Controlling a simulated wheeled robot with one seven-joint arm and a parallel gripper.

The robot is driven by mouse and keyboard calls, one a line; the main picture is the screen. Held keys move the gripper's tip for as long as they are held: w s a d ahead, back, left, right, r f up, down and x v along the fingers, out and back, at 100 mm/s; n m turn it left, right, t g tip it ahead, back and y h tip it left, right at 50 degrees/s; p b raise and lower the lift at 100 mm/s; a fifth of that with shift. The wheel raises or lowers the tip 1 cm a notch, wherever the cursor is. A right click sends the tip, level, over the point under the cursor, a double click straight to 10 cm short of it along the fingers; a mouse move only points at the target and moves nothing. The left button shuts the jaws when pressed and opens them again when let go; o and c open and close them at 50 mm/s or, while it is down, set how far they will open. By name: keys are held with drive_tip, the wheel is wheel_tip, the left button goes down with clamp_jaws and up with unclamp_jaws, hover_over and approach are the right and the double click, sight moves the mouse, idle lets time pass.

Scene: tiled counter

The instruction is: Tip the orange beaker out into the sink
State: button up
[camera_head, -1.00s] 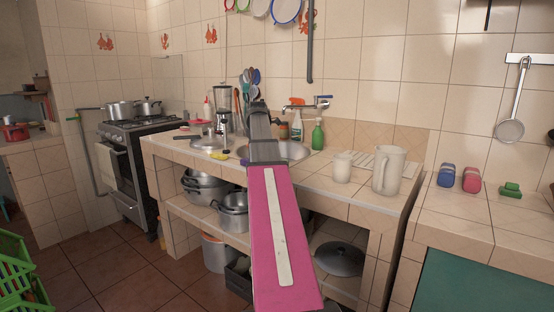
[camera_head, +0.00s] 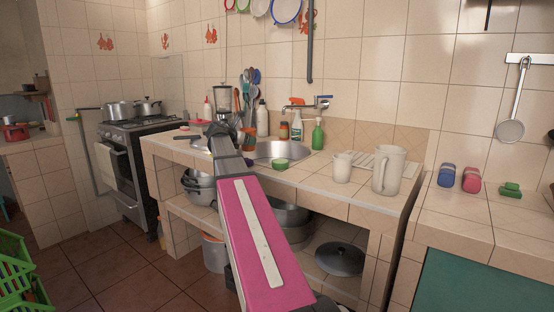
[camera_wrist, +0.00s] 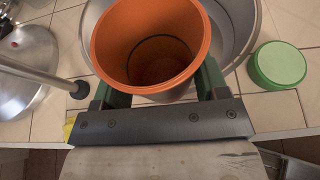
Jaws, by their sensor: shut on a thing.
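The orange beaker (camera_wrist: 150,45) is between the fingers of my gripper (camera_wrist: 160,88) in the wrist view, mouth toward the camera. I see down inside it to a dark ring and shaded bottom; I cannot tell whether it holds anything. In the head view a bit of orange (camera_head: 248,134), likely the beaker, shows beside my gripper (camera_head: 238,132), above the sink's left side. The metal sink (camera_head: 284,151) is set in the tiled counter. In the wrist view its rim (camera_wrist: 246,35) shows behind and beside the beaker, which hides part of the basin.
A green round container (camera_head: 280,164) stands at the sink's front edge, close right of the beaker in the wrist view (camera_wrist: 280,65). A metal lid (camera_wrist: 25,65) lies left. Bottles (camera_head: 318,135) and the tap (camera_head: 322,103) stand behind; a mug (camera_head: 342,167) and pitcher (camera_head: 389,171) stand right.

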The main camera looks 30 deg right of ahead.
drive_tip(key=shift+d, duration=0.1)
drive_tip(key=shift+r, duration=2.5)
